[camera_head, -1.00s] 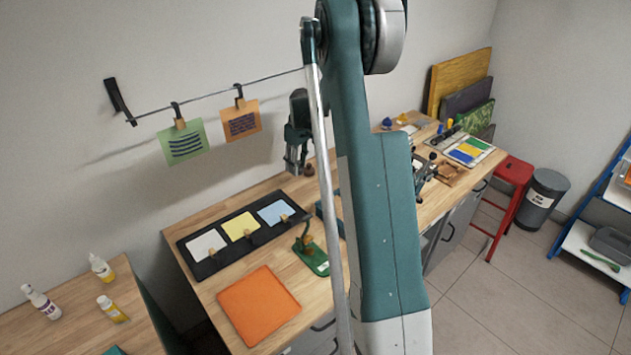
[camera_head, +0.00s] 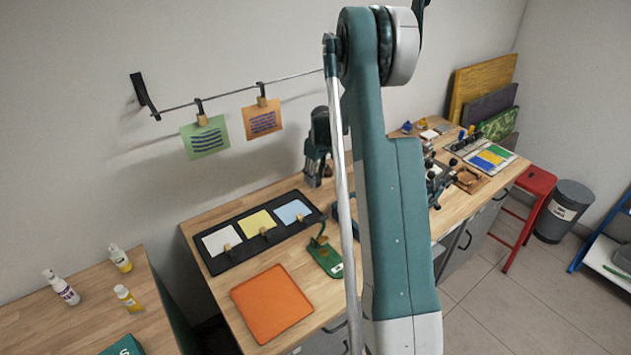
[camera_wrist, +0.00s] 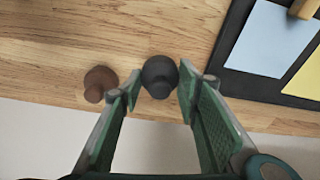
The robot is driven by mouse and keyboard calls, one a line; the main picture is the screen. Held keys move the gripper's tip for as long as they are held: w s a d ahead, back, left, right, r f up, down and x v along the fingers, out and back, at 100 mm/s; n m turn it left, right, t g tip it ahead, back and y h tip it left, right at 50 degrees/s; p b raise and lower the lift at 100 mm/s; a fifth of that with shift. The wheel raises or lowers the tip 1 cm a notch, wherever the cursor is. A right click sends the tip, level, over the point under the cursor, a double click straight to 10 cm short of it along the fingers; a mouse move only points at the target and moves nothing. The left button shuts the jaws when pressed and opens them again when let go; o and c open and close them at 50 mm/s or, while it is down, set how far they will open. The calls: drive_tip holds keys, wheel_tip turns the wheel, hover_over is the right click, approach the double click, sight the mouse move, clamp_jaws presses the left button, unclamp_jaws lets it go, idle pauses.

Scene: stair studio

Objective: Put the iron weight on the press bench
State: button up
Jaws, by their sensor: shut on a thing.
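A dark grey, rounded weight (camera_wrist: 159,73) sits between my fingertips in the wrist view, and I take it to be the iron weight. My gripper (camera_wrist: 160,84) is shut on it. A brown, knobbed weight (camera_wrist: 100,82) stands left of my left finger in the wrist view, on the wood. In the head view my gripper (camera_head: 318,178) is at the wall side of the long wooden bench (camera_head: 205,225), behind the black tray. The dark weight cannot be made out there. Whether it touches the wood is unclear.
A black tray (camera_head: 213,266) with three coloured cards is on the bench, beside a green stand (camera_head: 325,260) and an orange sheet (camera_head: 271,303). Small devices (camera_head: 440,185) stand farther right. Cards hang from a line above. A red stool (camera_head: 530,200) stands beyond the bench.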

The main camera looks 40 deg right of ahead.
sight(318, 180)
drive_tip(key=shift+f, duration=0.9)
drive_tip(key=shift+f, duration=0.15)
drive_tip(key=o, duration=1.2)
drive_tip(key=r, duration=0.4)
drive_tip(key=s+r, duration=0.1)
drive_tip(key=r, duration=0.7)
drive_tip(key=shift+s+d+r, duration=0.1)
drive_tip(key=shift+s+r, duration=0.05)
drive_tip(key=shift+s, duration=0.1)
